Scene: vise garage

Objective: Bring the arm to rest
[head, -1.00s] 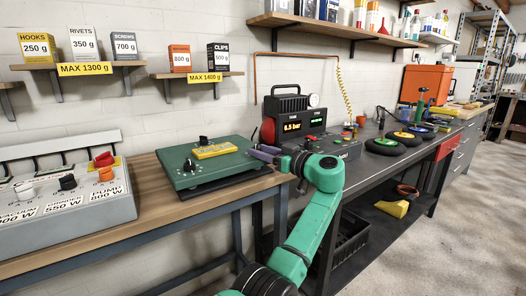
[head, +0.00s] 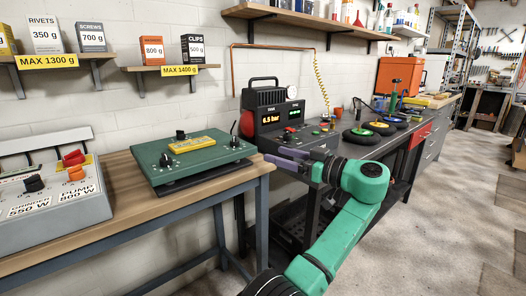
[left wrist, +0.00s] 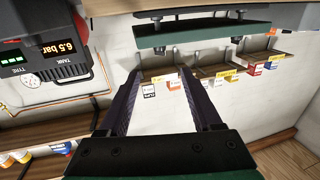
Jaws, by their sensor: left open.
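My left arm (head: 335,225) is green with dark joints and reaches up from the bottom of the head view. Its left gripper (head: 281,158) is open and empty, in front of the compressor (head: 268,118) and right of the green panel (head: 205,154). In the left wrist view the two dark fingers (left wrist: 163,98) stand apart with nothing between them. That view is turned on its side or over, and shows the compressor's display reading 6.5 bar. My right gripper is in neither view.
A wooden bench (head: 95,237) with a grey switch box (head: 50,203) stands at left. A dark workbench (head: 345,150) carries black wheels (head: 361,136) and an orange case (head: 400,78). Wall shelves (head: 170,68) hold small boxes. The floor (head: 455,200) at right is open.

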